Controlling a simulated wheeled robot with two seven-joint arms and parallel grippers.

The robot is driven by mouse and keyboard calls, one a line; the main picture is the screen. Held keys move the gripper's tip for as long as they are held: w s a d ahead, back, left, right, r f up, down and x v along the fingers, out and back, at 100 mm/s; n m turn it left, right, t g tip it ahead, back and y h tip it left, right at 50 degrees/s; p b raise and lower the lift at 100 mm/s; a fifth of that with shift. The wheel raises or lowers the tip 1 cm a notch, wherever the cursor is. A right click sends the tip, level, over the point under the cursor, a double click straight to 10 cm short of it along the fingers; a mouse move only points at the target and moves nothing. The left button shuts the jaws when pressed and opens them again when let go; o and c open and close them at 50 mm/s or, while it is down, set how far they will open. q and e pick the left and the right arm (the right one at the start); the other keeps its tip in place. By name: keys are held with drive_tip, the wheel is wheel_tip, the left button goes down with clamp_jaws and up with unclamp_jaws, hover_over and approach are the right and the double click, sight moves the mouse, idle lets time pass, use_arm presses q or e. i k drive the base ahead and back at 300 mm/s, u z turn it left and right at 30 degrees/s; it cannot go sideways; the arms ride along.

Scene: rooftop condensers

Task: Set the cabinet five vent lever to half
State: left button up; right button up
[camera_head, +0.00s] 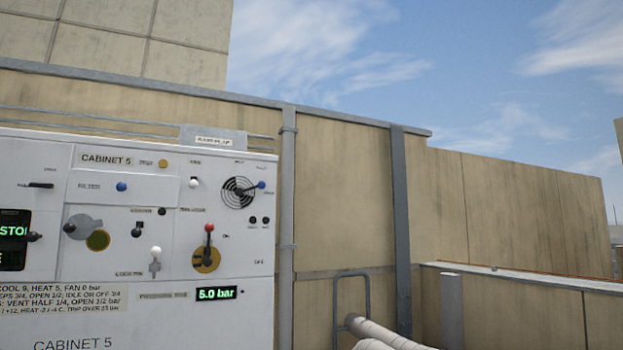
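Cabinet 5 (100,240) is a white panel at the left of the head view, with a "CABINET 5" label near its top. Near its upper right is a round dark vent grille (237,193). A lever with a blue knob (262,185) crosses the grille and points right and slightly up. Small position labels sit around it, too blurred to read surely. Neither of my grippers is in view, and nothing covers the vent lever.
Below the vent, a red-knobbed lever (209,228) stands upright over a brass disc (206,261). A white-knobbed lever (156,251) and a blue knob (122,187) are further left. A display (216,294) reads 5.0 bar. Pipes (375,332) and a rail lie right of the cabinet.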

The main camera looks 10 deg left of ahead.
sight(262, 185)
drive_tip(key=z, duration=0.5)
drive_tip(key=i, duration=0.85)
drive_tip(key=u, duration=0.3)
